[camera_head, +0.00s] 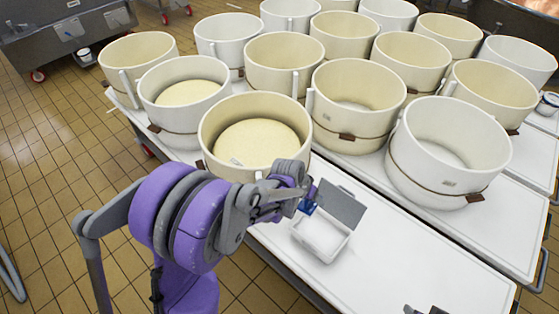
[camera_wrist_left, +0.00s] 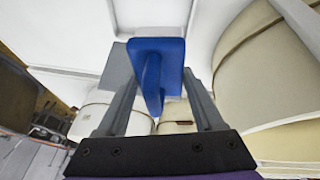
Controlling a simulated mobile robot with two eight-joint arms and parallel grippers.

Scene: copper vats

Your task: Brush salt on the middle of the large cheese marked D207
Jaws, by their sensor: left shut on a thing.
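My left gripper (camera_head: 304,196) is shut on a blue brush (camera_wrist_left: 158,75), held just above the back left of an open white salt box (camera_head: 318,237) with a raised grey lid (camera_head: 341,205). The brush's far end is hidden in the wrist view. A large pale cheese (camera_head: 257,143) sits in the front mould (camera_head: 220,112), behind and left of my gripper; a small label (camera_head: 236,161) on it is too small to read. Another cheese (camera_head: 188,92) sits in the mould behind. A small grey part (camera_head: 425,310) at the bottom edge seems to be my right gripper, mostly cut off.
Several cream and white moulds (camera_head: 450,145) stand close together on white tables. The white tabletop (camera_head: 400,265) in front, right of the salt box, is clear. Tiled floor (camera_head: 50,170) lies to the left. Grey wheeled equipment (camera_head: 50,45) stands at the back left.

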